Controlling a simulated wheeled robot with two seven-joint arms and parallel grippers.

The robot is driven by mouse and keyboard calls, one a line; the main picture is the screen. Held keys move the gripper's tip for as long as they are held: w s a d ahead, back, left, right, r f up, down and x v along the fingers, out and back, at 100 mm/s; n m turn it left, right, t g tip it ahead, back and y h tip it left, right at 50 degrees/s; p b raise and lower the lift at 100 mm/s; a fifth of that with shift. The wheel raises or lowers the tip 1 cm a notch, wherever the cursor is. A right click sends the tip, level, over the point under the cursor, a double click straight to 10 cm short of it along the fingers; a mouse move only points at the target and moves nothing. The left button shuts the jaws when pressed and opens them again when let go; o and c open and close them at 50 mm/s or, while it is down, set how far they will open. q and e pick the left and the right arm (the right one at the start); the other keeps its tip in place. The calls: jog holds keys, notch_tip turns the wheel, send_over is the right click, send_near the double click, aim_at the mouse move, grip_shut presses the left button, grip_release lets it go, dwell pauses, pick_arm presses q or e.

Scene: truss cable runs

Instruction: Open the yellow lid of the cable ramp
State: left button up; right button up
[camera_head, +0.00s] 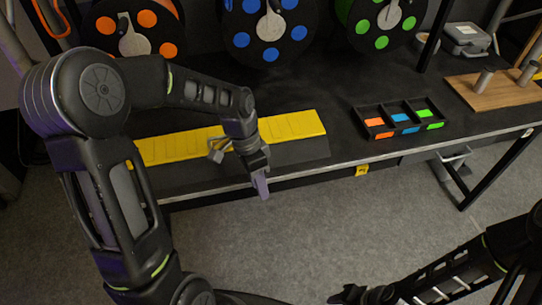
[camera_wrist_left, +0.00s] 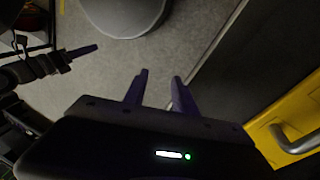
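The yellow lid (camera_head: 290,127) lies flat along the dark cable ramp (camera_head: 305,151) on the black bench. My left arm crosses in front of its middle. A metal handle (camera_head: 218,148) shows on the lid just left of my left gripper (camera_head: 261,186); in the left wrist view the handle (camera_wrist_left: 296,142) is at the lower right on the yellow lid (camera_wrist_left: 290,115). My left gripper's fingers (camera_wrist_left: 158,84) are apart and empty, pointing down past the ramp's front edge. My right gripper (camera_head: 346,295) is low at the bottom, over the floor; its opening is unclear.
Cable reels with orange, blue (camera_head: 268,28) and green discs stand behind the ramp. A black tray (camera_head: 402,121) with orange, blue and green compartments sits right of it, with a wooden board (camera_head: 495,90) further right. The bench front edge lies below; grey floor is clear.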

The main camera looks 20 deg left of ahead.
pick_arm(q)
jog(key=s+d+f+n, duration=0.3)
jog(key=s+d+f, duration=0.1)
jog(key=f, duration=0.3)
jog(key=s+d+f+n+t+h, duration=0.1)
jog(key=s+d+f+n, duration=0.2)
jog(key=s+d+f, duration=0.2)
jog(key=s+d+f+n, duration=0.3)
jog(key=d+f, duration=0.3)
jog(key=f, duration=0.4)
jog(key=shift+s+d+n+t+h, duration=0.3)
jog(key=shift+s, duration=0.6)
jog(key=shift+c, duration=0.5)
